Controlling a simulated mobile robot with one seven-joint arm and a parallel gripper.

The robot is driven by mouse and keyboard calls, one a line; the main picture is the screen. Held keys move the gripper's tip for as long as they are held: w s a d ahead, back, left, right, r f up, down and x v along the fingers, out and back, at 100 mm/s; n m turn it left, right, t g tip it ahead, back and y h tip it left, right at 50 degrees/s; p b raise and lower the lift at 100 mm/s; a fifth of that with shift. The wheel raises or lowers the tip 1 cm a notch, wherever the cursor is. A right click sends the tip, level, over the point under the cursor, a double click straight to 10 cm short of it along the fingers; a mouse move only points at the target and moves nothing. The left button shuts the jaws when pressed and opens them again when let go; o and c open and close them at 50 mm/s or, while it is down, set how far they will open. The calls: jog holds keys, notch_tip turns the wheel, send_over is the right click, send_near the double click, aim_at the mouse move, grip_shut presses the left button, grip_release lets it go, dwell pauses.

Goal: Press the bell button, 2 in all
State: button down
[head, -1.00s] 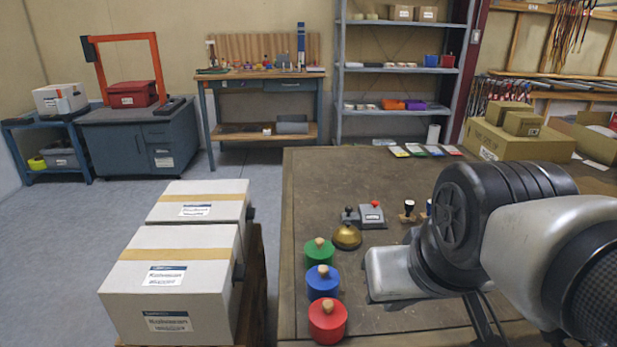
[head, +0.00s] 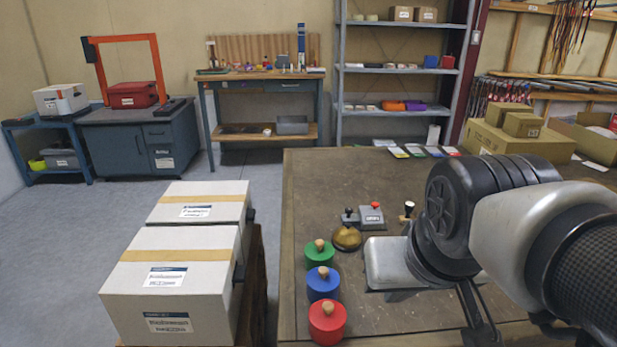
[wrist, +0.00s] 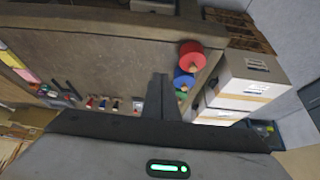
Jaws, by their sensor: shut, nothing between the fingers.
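The gold dome bell (head: 346,238) stands on the brown table (head: 310,180) in the head view, behind the green round block. A small dark knob shows above it, but I cannot tell whether it belongs to the bell. My gripper (wrist: 160,95) is shut and empty, its fingers together in the wrist view. In the head view my grey hand housing is just right of the bell, and the fingertips are hidden below it. I cannot tell their height or whether they touch anything. I cannot make out the bell in the wrist view; the fingers may cover it.
Green (head: 319,254), blue (head: 323,283) and red (head: 327,321) knobbed cylinders line the table's left edge. A grey box with a red button (head: 371,215) and a stamp (head: 407,212) stand behind the bell. White cartons (head: 170,290) stand left of the table.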

jog(key=w+d+r+m+h+p, duration=0.15)
jog(key=w+r+p, duration=0.25)
jog(key=w, duration=0.6)
jog(key=m+t+y+p, duration=0.3)
jog(key=m+p, duration=0.3)
jog(key=p, duration=0.2)
send_over(348, 226)
notch_tip(348, 226, down, 4)
jog(key=shift+s+d, duration=0.15)
jog(key=shift+s, duration=0.1)
notch_tip(348, 226, down, 9)
jog(key=b, duration=0.8)
jog(key=shift+r, duration=0.1)
jog(key=shift+f+b, duration=0.4)
